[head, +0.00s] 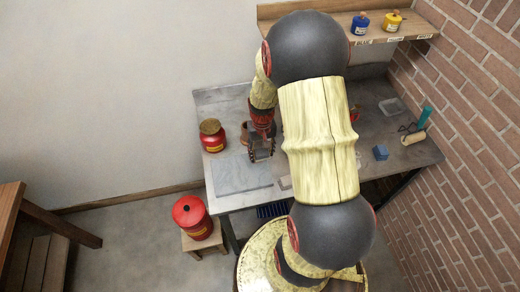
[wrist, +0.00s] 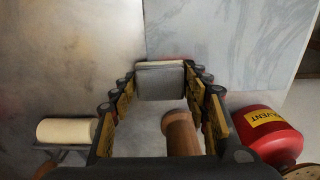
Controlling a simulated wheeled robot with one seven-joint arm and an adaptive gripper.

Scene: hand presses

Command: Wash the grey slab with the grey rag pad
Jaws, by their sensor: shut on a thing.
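The grey slab (head: 235,176) lies flat at the left front of the grey table, pale with faint streaks. It also fills the upper right of the wrist view (wrist: 235,40). My gripper (head: 262,152) is just behind the slab's right rear corner in the head view. In the wrist view my gripper (wrist: 160,76) is shut on the grey rag pad (wrist: 160,83), a small block with a pale top edge. The pad shows just off the slab's near left corner; whether it touches anything below cannot be told. In the head view I cannot make out the pad.
A red can (head: 212,135) stands behind the slab's left side; its solvent label shows in the wrist view (wrist: 265,118). A brown cylinder (wrist: 182,133) is close to my gripper. A blue block (head: 380,153) and roller (head: 413,138) lie right. My arm hides the table's middle.

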